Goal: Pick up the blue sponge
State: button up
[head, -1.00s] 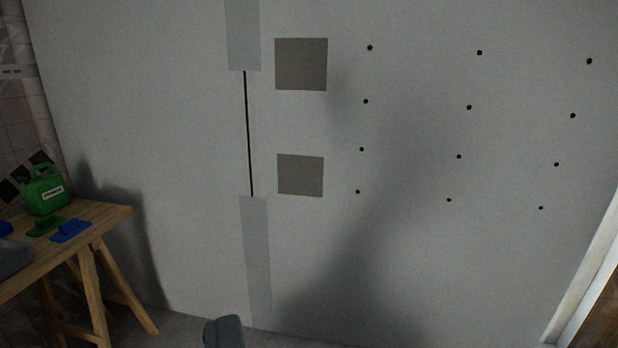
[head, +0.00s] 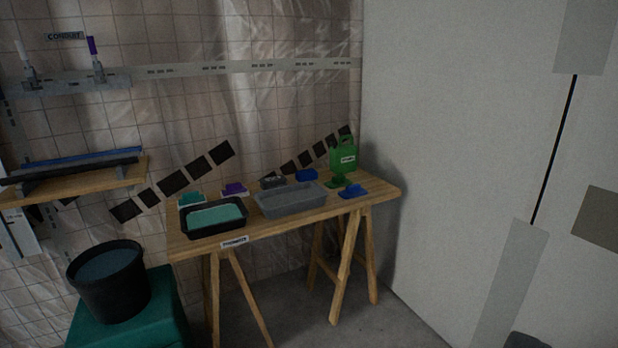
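A small blue block (head: 307,175), which looks like the blue sponge, lies at the back of the wooden trestle table, behind the right end of a grey tray. A second blue item (head: 353,191), flat with a raised part like a handle, lies near the table's front right. Both are small and dim, so I cannot be certain which is the sponge. My gripper does not show in the head view.
The wooden table (head: 380,197) also holds a grey tray (head: 290,200), a black tray (head: 187,229) with teal contents, purple and green items, and a green container (head: 344,158). A black bucket (head: 112,290) stands left on a teal box. The white wall (head: 450,150) borders the right.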

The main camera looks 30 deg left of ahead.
aim_at(308, 175)
jog(key=i+j, duration=0.45)
jog(key=i, duration=0.2)
jog(key=i+j, duration=0.4)
jog(key=i, duration=0.25)
jog(key=i+j, duration=0.45)
jog(key=i, duration=0.2)
jog(key=i+j+z, duration=0.1)
jog(key=i+j, duration=0.3)
jog(key=i, duration=0.25)
